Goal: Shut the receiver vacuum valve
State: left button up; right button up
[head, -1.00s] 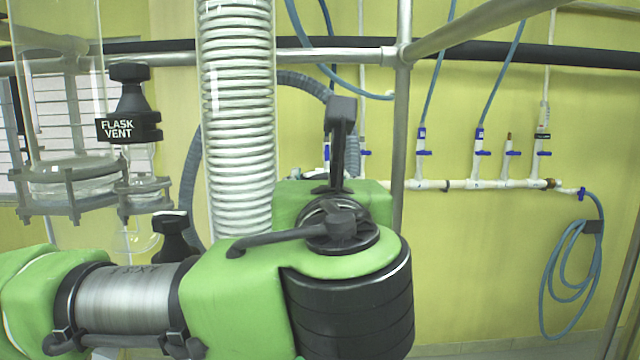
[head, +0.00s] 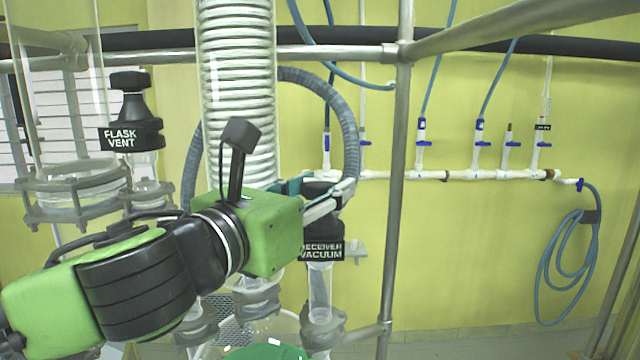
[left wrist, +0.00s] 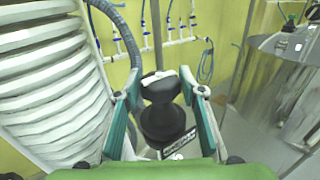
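The receiver vacuum valve is a black knob and collar with a white "RECEIVER VACUUM" label (head: 322,251), on a glass neck right of the ribbed column in the head view. My left gripper (head: 325,190) reaches it from the left, its fingers at the height of the knob top and partly hiding it. In the left wrist view, the black knob (left wrist: 162,88) stands upright between the two teal-lined fingers of the left gripper (left wrist: 160,93). The fingers are open, with gaps visible on both sides of the knob. My right gripper is in neither view.
The black flask vent valve (head: 132,138) stands to the left. The ribbed glass column (head: 236,90) is close beside my left arm. A grey hose (head: 345,115) curves behind the gripper. A metal upright (head: 397,220) stands to the right, before the wall piping.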

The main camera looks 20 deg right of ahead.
pick_arm(q)
jog(key=shift+d, duration=0.1)
jog(key=shift+f+n+t+y+b, duration=0.15)
jog(key=shift+n+t+y+b, duration=0.5)
jog(key=shift+n+t+y, duration=0.05)
jog(key=n+t+y+b, duration=0.1)
jog(key=n+t+y, duration=0.1)
jog(key=y, duration=0.1)
jog(key=shift+s, duration=0.1)
jog(key=n+t+y, duration=0.1)
jog(key=y, duration=0.1)
jog(key=n+t+y+b, duration=0.1)
jog(key=n+y, duration=0.1)
jog(key=shift+d+y, duration=0.1)
jog(key=shift+y, duration=0.2)
jog(key=n+y, duration=0.2)
jog(key=shift+t+y, duration=0.3)
